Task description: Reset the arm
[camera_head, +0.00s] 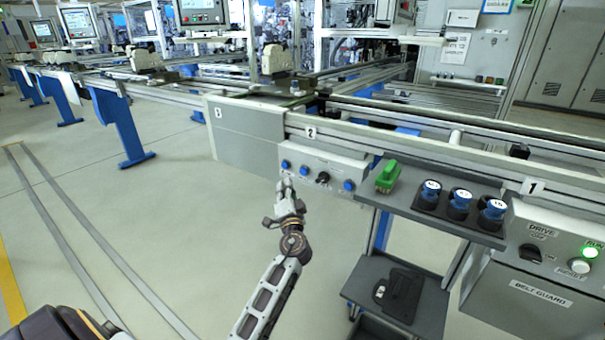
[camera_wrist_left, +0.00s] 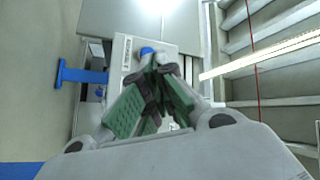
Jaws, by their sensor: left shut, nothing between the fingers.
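My left gripper (camera_head: 286,187) is in front of the small button panel (camera_head: 313,160) marked 2, close to the panel's left part. The panel carries blue buttons and a black knob (camera_head: 322,178). In the left wrist view, the fingers with green pads (camera_wrist_left: 160,75) are together at the tips, with nothing between them. A blue button (camera_wrist_left: 147,51) shows just beyond the fingertips there. I cannot tell whether the fingertips touch the panel. My right gripper is not in view.
A shelf right of the panel holds a green object (camera_head: 387,176) and several blue-capped round items (camera_head: 459,200). A drive box (camera_head: 540,262) with a lit green RUN light stands at the far right. A dark cart (camera_head: 367,271) is below. The floor at left is clear.

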